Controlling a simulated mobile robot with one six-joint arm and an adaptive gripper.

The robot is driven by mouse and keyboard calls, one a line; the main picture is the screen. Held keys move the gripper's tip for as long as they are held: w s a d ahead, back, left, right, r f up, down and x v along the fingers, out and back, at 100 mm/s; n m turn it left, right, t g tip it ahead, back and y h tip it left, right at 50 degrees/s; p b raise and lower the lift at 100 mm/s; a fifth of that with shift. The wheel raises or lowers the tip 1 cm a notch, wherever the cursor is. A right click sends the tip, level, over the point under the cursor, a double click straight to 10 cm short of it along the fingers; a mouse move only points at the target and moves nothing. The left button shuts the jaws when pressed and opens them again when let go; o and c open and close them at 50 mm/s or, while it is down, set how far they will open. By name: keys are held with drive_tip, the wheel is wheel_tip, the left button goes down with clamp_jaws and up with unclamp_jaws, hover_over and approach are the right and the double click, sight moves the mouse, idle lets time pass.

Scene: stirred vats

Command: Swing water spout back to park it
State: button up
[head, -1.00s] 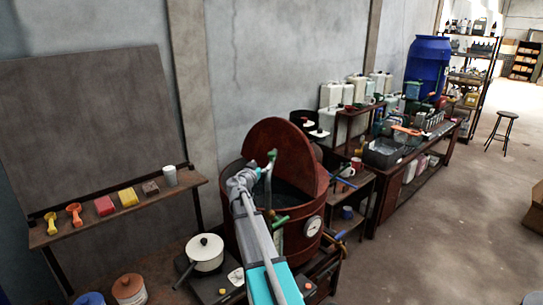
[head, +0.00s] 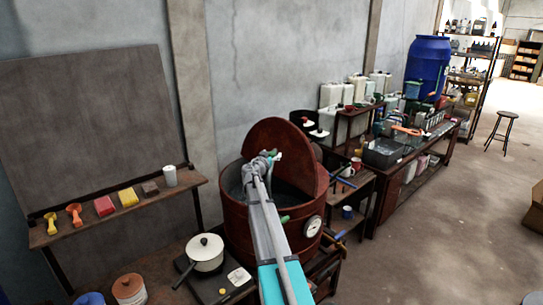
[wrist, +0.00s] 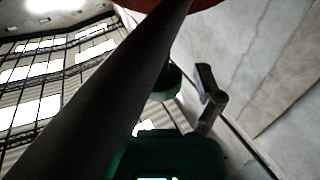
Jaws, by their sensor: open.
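The rust-red vat (head: 233,208) stands right of centre in the head view with its round lid (head: 300,150) raised behind it. My gripper (head: 268,158) is over the vat, in front of the lid, and small in that view. A small green and white piece shows right beside it, probably part of the water spout (head: 276,156); the rest is hidden behind my arm. In the wrist view, a thick dark pipe (wrist: 95,95) crosses close to the camera, with a dark green knob (wrist: 166,82) behind it. One gripper finger shows to the right of the knob, apart from it. My gripper is open; I see nothing held.
A white pot (head: 205,253) stands left of the vat on the low bench. A dial gauge (head: 313,226) and a green handle (head: 284,219) are on the vat's front. A shelf (head: 120,215) with sponges and scoops is at left.

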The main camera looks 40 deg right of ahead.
clamp_jaws()
idle(0.4)
drive_tip(key=shift+w+a, duration=0.1)
drive_tip(key=shift+a, duration=0.05)
